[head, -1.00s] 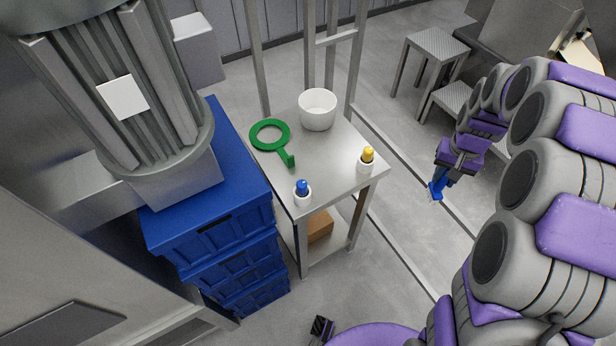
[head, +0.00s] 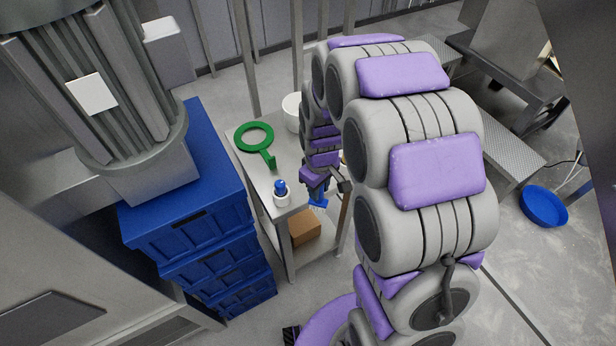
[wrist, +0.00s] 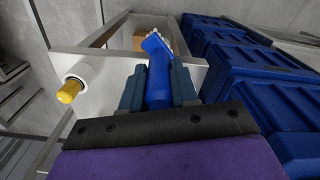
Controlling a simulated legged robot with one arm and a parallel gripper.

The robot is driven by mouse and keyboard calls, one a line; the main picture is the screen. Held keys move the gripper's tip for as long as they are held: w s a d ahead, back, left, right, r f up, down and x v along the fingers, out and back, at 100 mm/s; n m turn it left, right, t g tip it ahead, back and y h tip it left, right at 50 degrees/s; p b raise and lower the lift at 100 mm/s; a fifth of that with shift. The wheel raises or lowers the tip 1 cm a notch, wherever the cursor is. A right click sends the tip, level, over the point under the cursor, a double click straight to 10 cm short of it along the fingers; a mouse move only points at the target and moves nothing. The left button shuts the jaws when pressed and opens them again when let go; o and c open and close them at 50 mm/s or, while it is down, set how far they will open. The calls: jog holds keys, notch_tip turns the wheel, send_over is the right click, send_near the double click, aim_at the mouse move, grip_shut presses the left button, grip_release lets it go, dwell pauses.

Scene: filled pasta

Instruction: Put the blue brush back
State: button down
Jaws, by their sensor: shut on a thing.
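My gripper (head: 322,182) is shut on the blue brush (head: 318,200). In the head view it hangs in front of the right part of the small metal table (head: 266,188), bristles downward. In the wrist view the brush (wrist: 158,80) sits between the two fingers (wrist: 158,88), with pale bristles at its far end. On the table are a green ring with a handle (head: 254,138), a white bowl (head: 292,112) partly hidden by my arm, and a blue-topped white container (head: 281,194). A yellow-topped white container (wrist: 76,84) shows in the wrist view; my arm mostly hides it in the head view.
Stacked blue crates (head: 200,240) stand directly left of the table. A cardboard box (head: 304,229) is on its lower shelf. Metal posts rise behind the table. A blue round basin (head: 543,206) lies on the floor at right, near a metal bench (head: 500,145).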

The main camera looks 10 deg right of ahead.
jog(key=shift+s+a+f, duration=0.15)
jog(key=shift+s+a, duration=0.1)
jog(key=shift+s, duration=0.05)
jog(key=shift+w+a+f+n, duration=0.1)
jog(key=shift+w+n, duration=0.15)
jog(key=shift+n, duration=0.05)
jog(key=w+d+f+b, duration=0.1)
jog(key=w+f, duration=0.3)
jog(key=w, duration=1.1)
jog(key=shift+d+f+b, duration=0.2)
jog(key=shift+f+b, duration=0.2)
jog(key=shift+b, duration=0.5)
jog(key=c, duration=0.9)
grip_release()
jog(key=shift+w, duration=0.1)
jog(key=shift+o, duration=0.2)
